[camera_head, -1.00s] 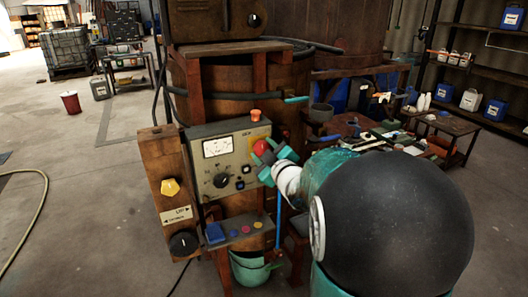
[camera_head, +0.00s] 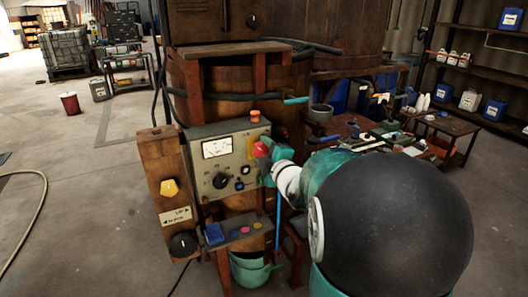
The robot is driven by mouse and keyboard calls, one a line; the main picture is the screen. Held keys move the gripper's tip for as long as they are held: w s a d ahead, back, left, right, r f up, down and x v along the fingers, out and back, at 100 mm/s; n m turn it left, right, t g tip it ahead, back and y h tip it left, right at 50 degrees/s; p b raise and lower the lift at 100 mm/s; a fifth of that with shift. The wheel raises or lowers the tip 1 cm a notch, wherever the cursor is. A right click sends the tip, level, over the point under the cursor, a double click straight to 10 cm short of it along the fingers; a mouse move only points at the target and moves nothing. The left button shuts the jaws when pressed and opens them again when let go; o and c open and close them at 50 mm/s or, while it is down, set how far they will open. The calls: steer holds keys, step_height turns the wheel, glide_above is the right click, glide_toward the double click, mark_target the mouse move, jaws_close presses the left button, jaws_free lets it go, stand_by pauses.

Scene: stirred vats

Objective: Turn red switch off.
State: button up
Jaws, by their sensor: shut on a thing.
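The red switch (camera_head: 260,149) sits at the right side of a grey control panel (camera_head: 206,172) on the wooden vat. My gripper (camera_head: 266,157) is at the panel's right edge, shut on the red switch. Its green fingers and my arm cover part of the switch, so its exact setting cannot be told.
The panel also has a white meter (camera_head: 217,148), a black dial (camera_head: 221,181) and an orange knob (camera_head: 255,116) on top. A wooden post (camera_head: 165,190) stands left. Open floor lies further left.

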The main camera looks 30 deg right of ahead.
steer(key=o, duration=1)
steer(key=shift+s, duration=0.1)
steer(key=shift+c, duration=0.2)
steer(key=shift+o, duration=0.2)
steer(key=s+a, duration=0.1)
steer(key=s, duration=1.2)
steer(key=shift+s+a, duration=0.3)
steer(key=shift+a, duration=0.1)
steer(key=shift+w, duration=0.1)
